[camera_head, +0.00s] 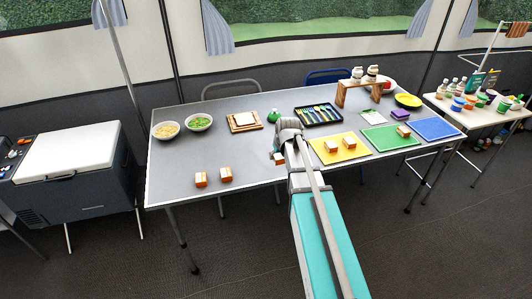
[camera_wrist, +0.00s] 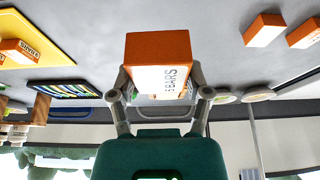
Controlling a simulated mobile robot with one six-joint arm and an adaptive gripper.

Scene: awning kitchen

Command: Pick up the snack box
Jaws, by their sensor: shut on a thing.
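The snack box (camera_wrist: 160,55), orange with a white face lettered "BARS", sits between the two fingers of my gripper (camera_wrist: 160,84) in the wrist view. The fingers touch it on both sides and are shut on it. In the head view, my gripper (camera_head: 285,140) is over the table's front part, with a small piece of the box (camera_head: 278,158) showing beside it.
Two similar orange boxes (camera_head: 201,180) stand on the grey table (camera_head: 240,160) at front left. Similar boxes sit on the yellow mat (camera_head: 356,151) to the right. A cutlery tray (camera_head: 321,121), two bowls (camera_head: 166,130) and a wooden riser (camera_head: 344,94) stand farther back. The left front is mostly free.

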